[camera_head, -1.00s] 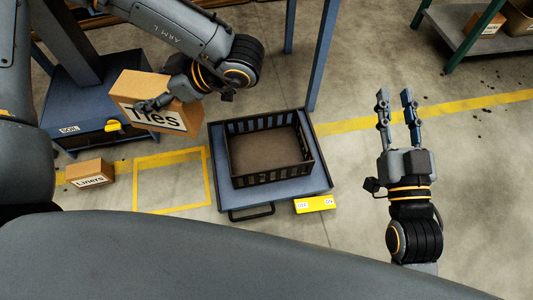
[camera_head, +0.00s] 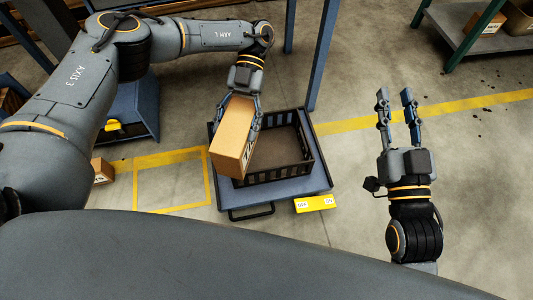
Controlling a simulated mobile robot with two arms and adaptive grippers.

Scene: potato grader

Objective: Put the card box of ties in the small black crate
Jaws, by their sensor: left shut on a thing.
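The card box of ties (camera_head: 232,142) is a brown carton, held tilted in my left gripper (camera_head: 243,102). It overlaps the left side of the small black crate (camera_head: 278,174) in the picture; its height over the rim is hard to tell. Its lettering is turned to the right side and mostly hidden. The crate has slatted walls and a brown floor that looks empty where it shows. It stands on a blue platform. My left gripper is shut on the box from its far end. My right gripper (camera_head: 396,107) is open and empty, well right of the crate.
The blue platform (camera_head: 318,184) has a front handle and a yellow label plate (camera_head: 315,203). A yellow floor square (camera_head: 172,205) lies to the left. The liners box (camera_head: 102,170) is partly hidden by my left arm. A shelf (camera_head: 460,38) stands top right. The right floor is mostly clear.

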